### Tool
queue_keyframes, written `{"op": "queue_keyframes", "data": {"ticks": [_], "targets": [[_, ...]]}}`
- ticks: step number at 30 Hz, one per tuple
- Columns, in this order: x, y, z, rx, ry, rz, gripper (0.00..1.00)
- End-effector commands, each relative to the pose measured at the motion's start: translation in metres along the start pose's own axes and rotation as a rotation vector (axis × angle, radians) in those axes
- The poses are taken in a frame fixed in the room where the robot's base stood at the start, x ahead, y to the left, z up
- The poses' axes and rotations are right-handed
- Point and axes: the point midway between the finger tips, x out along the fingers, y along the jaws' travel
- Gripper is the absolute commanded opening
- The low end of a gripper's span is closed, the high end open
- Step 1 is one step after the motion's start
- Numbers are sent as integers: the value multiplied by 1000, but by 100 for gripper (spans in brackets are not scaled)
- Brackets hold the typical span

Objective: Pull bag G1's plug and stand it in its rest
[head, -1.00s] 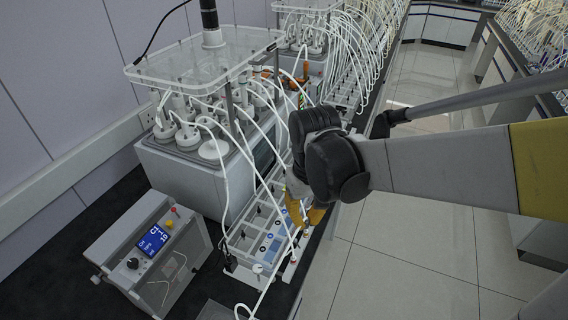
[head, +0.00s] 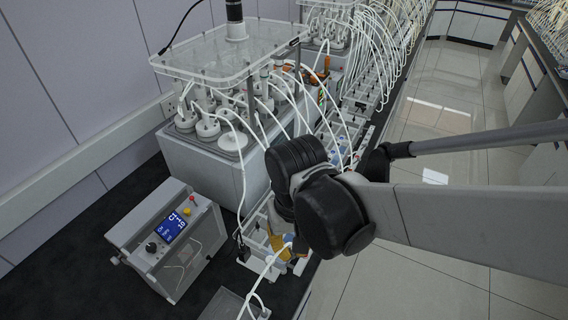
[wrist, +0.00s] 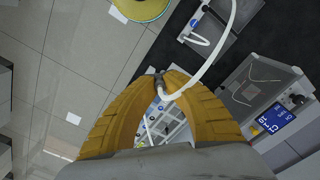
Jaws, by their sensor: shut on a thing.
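My gripper's yellow fingers (wrist: 160,77) are closed at their tips around a small grey plug (wrist: 160,88) with a white tube running from it. In the head view my gripper (head: 285,247) hangs over the near end of a white rack (head: 256,240), partly covered by my dark wrist. The rack also shows between the fingers in the wrist view (wrist: 165,125), with small blue-marked parts in it. No G1 label is readable. A dark grey tray (head: 225,305) lies at the near bench edge; the wrist view shows a tube and a blue-marked white fitting (wrist: 193,40) there.
A control box with a blue display (head: 170,240) stands left of the rack. A reactor bath with a clear lid (head: 230,55) stands behind it. Many white tubes arch over the racks. The tiled floor (head: 400,270) lies right of the bench. A yellow-rimmed round object (wrist: 140,8) shows in the wrist view.

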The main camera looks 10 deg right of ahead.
Motion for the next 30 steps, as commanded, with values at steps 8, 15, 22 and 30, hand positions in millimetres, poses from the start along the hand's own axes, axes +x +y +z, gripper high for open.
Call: {"op": "queue_keyframes", "data": {"ticks": [8, 15, 22, 30], "targets": [[0, -25, 18, -4, 0, 0, 0], [0, -47, 34, -5, 0, 0, 0], [0, -67, 49, -4, 0, 0, 0], [0, -91, 66, -4, 0, 0, 0]]}}
